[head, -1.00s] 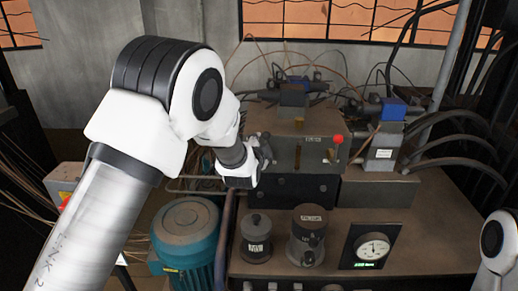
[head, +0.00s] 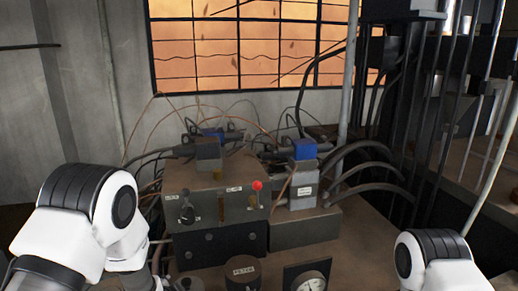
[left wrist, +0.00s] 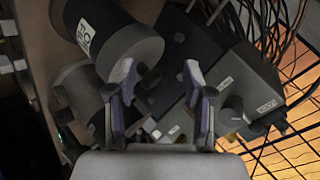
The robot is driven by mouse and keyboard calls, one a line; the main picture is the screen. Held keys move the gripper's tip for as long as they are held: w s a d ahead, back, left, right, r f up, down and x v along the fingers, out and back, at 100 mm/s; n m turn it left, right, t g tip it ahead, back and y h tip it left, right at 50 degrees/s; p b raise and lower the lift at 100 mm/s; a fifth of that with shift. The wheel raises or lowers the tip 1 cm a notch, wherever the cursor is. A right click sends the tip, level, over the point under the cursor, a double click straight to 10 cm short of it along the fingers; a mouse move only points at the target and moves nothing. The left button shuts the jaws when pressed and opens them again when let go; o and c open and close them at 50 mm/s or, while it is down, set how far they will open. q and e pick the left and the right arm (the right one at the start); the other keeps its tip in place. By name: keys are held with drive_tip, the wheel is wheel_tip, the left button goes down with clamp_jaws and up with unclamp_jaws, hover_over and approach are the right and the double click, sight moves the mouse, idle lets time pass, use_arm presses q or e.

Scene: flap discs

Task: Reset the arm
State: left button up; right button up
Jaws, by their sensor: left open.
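My left arm (head: 85,215) stands at the lower left of the head view, and its gripper is cut off below the edge there. In the left wrist view my left gripper (left wrist: 158,78) is open with nothing between its fingers. Dark labelled cylinders (left wrist: 88,28) lie beyond the left finger, and a dark control box (left wrist: 240,90) with knobs lies beyond the right finger. My right arm (head: 435,258) shows only as a white joint at the lower right of the head view. Its gripper is out of view.
The control box (head: 215,205) with a red-knobbed lever (head: 257,186) and a black knob stands on a brown bench. A filter canister (head: 242,272) and a round gauge (head: 310,280) are in front. Hoses (head: 370,165) and a pipe (head: 350,70) run at the right.

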use_arm(q)
drive_tip(key=s+a+f+n+g, duration=0.1)
drive_tip(key=s+f+g, duration=0.2)
drive_tip(key=s+f, duration=0.8)
drive_tip(key=s+f+n+g, duration=0.1)
drive_tip(key=s+n+g, duration=0.1)
drive_tip(key=s, duration=0.6)
drive_tip(key=s+f+n+g+h, duration=0.1)
drive_tip(key=s+f+n+g, duration=0.1)
drive_tip(key=s, duration=0.7)
drive_tip(key=s+d+f+n+g+h, duration=0.1)
drive_tip(key=s+f+n+g, duration=0.1)
drive_tip(key=s+n, duration=0.3)
drive_tip(key=s+g, duration=0.1)
drive_tip(key=s, duration=0.3)
drive_tip(key=shift+s+f+n+b, duration=0.2)
drive_tip(key=shift+n+b, duration=0.1)
drive_tip(key=shift+n, duration=0.1)
